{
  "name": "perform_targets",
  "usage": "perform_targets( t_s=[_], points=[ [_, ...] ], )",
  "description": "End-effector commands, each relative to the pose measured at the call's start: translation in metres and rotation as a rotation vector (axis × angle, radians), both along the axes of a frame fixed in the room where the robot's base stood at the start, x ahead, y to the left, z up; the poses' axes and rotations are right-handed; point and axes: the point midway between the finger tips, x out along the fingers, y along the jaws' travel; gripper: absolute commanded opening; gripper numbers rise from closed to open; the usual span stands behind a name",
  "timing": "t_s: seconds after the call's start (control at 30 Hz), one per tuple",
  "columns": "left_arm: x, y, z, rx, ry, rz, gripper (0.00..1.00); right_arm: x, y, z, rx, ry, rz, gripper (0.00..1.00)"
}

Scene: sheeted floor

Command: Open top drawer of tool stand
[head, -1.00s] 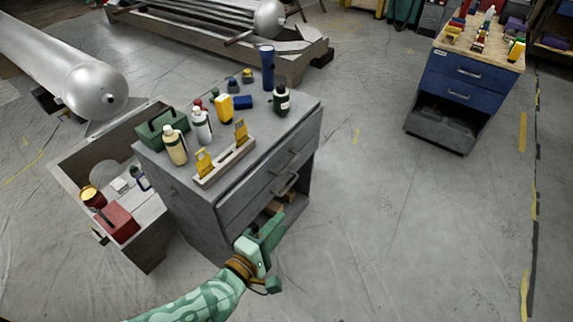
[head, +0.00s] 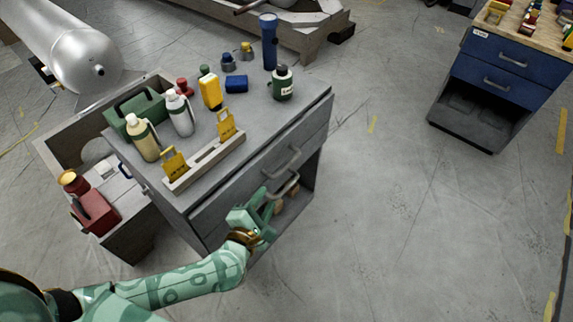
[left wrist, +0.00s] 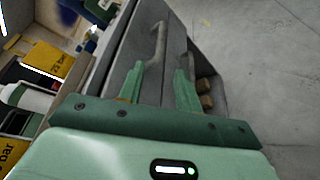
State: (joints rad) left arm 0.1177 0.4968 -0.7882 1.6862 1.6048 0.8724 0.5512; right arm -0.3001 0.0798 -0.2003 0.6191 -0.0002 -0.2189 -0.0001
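The grey tool stand (head: 262,112) stands in the middle of the head view, with two drawers above an open bay. Its top drawer (head: 245,180) looks shut and has a bar handle (head: 288,161). The lower drawer's handle (head: 289,186) is partly behind my left gripper (head: 272,204), which is in front of the drawer fronts. In the left wrist view, the left gripper (left wrist: 158,82) has its fingers apart and empty. A drawer handle (left wrist: 158,42) lies just ahead of them, seemingly the top one. My right gripper is not in view.
Bottles, yellow tools in a holder (head: 205,162) and a blue flashlight (head: 269,42) stand on top. A blue drawer cabinet (head: 500,75) stands at right. Floor in front and right is clear.

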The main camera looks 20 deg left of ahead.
Motion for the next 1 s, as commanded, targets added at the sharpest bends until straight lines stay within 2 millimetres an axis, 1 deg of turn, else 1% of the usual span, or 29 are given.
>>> perform_targets(
  t_s=[0.03, 0.23, 0.3, 0.4, 0.5, 0.6, 0.7, 0.97, 1.0],
  points=[
    [0.012, 0.0, -0.006, -0.001, 0.0, 0.002, 0.34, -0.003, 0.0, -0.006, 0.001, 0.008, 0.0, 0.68],
    [0.063, -0.001, -0.019, 0.001, 0.001, 0.0, 0.34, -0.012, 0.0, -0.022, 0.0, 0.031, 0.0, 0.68],
    [0.08, -0.002, -0.023, 0.002, 0.001, -0.001, 0.34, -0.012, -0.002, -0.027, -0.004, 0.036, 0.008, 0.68],
    [0.101, -0.002, -0.028, 0.002, 0.001, 0.0, 0.34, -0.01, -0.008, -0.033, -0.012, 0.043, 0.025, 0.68],
    [0.118, -0.002, -0.03, 0.002, 0.002, -0.001, 0.34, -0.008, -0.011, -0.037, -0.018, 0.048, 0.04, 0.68],
    [0.129, -0.002, -0.031, 0.003, 0.0, -0.002, 0.34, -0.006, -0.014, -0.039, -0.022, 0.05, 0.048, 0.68],
    [0.134, -0.002, -0.031, 0.002, 0.001, -0.001, 0.34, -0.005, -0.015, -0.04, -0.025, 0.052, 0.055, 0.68],
    [0.136, -0.003, -0.029, 0.002, -0.001, -0.001, 0.34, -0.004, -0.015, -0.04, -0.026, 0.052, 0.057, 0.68],
    [0.136, -0.002, -0.029, 0.002, -0.001, -0.001, 0.32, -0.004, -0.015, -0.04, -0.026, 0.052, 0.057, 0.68]
  ],
)
